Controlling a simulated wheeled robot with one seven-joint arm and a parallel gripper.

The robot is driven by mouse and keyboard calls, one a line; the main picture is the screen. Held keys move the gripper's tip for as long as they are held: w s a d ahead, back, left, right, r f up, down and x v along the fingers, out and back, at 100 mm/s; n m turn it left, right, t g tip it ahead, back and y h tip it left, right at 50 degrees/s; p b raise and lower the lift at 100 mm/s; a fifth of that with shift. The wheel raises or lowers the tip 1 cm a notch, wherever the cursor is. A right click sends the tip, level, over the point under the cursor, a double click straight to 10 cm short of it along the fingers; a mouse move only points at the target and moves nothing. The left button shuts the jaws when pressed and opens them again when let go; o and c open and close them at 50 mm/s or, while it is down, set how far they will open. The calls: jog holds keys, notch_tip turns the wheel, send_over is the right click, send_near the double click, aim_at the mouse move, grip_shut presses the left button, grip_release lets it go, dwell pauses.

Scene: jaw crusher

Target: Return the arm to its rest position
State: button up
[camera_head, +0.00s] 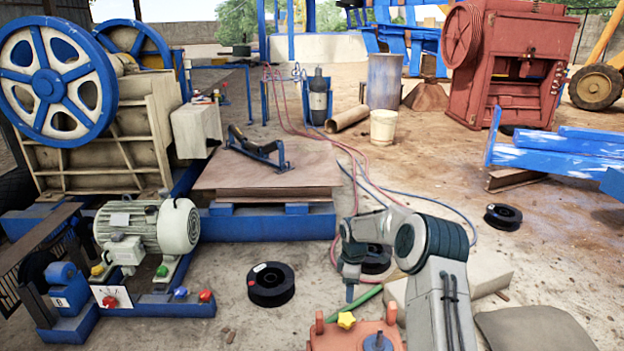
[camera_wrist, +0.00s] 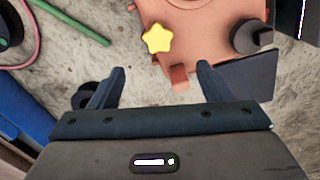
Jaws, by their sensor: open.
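My arm (camera_head: 433,270) rises at the lower right of the head view and bends over to the left. Its wrist end points down above the ground near the orange plate. My gripper (camera_wrist: 160,74) shows in the wrist view with its two dark fingers spread apart and nothing between them. An orange plate (camera_wrist: 205,20) lies beyond the fingertips, with a yellow star-shaped knob (camera_wrist: 158,38) and a dark round knob (camera_wrist: 250,36) on it. The yellow knob also shows in the head view (camera_head: 346,320), close below and beside the gripper.
An electric motor (camera_head: 150,230) and the cream jaw crusher (camera_head: 95,140) with blue flywheels stand at the left. Black spools (camera_head: 271,285) (camera_head: 503,216) lie on the ground. Red and blue hoses run behind my arm. Open ground lies between the black spool and the motor frame.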

jog(key=s+a+r+m+t+h+p, duration=0.1)
jog(key=s+r+m+p, duration=0.2)
jog(key=s+r+p, duration=0.85)
jog(key=s+r+m, duration=0.3)
jog(key=s+r, duration=0.1)
jog(key=r, duration=1.6)
jog(key=s+r+m+t+p, duration=0.1)
jog(key=s+r+m+p, duration=0.3)
jog(key=s, duration=0.8)
jog(key=s+r+m+y+p, duration=0.1)
jog(key=s+r+m+p, duration=0.4)
jog(key=s+r+p, duration=0.3)
jog(key=shift+s+r+t+p, duration=0.3)
jog(key=shift+s+r+t, duration=0.1)
jog(key=shift+s+r, duration=2)
jog(key=shift+w+d+r, duration=0.1)
jog(key=shift+w+r, duration=0.2)
jog(key=shift+w, duration=0.05)
